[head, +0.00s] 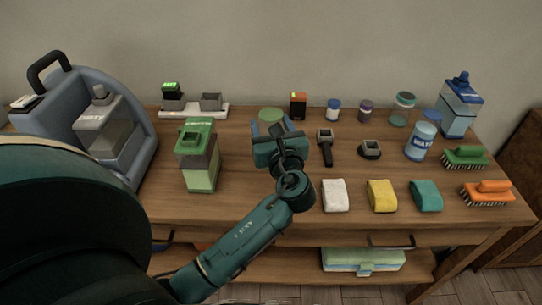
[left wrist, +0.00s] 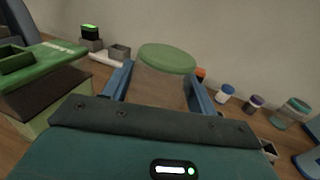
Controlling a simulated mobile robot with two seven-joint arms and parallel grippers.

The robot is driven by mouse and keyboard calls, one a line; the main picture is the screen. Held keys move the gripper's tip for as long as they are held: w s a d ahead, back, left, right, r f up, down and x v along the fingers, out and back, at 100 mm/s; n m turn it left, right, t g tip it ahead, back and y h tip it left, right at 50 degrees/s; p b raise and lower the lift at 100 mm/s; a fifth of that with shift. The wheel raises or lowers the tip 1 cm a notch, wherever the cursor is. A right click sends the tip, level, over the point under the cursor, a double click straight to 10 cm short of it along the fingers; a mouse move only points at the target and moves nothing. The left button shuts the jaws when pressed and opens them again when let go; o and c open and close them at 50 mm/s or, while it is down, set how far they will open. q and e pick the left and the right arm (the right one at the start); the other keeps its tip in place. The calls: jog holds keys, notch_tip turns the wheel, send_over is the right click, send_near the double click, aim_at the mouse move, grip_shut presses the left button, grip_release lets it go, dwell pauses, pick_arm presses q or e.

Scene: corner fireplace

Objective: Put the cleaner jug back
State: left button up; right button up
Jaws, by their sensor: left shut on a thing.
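My left gripper (head: 270,138) reaches over the middle of the table, its fingers pointing to the back. It is shut on a clear container with a round green lid (head: 271,115). In the left wrist view the green lid (left wrist: 167,58) stands between the two blue fingers, and the lower part of the container is hidden. A jug-like container with a blue cap and blue lower part (head: 460,105) stands upright at the back right corner, apart from my gripper; I cannot tell if it is the cleaner jug. My right gripper is not in view.
A blue-grey machine with a clear tank (head: 100,130) stands at the left. A green-topped box (head: 198,155) is left of my gripper. Right of it are a black tool (head: 325,145), small jars, a blue-white can (head: 420,140), folded cloths (head: 382,195) and brushes (head: 480,192).

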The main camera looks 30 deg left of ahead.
pick_arm(q)
notch_tip(320, 180, down, 4)
jog(key=shift+f+b, duration=0.2)
jog(key=shift+b, duration=0.25)
jog(key=shift+f, duration=0.5)
jog(key=o, duration=1.3)
jog(key=shift+f, duration=0.1)
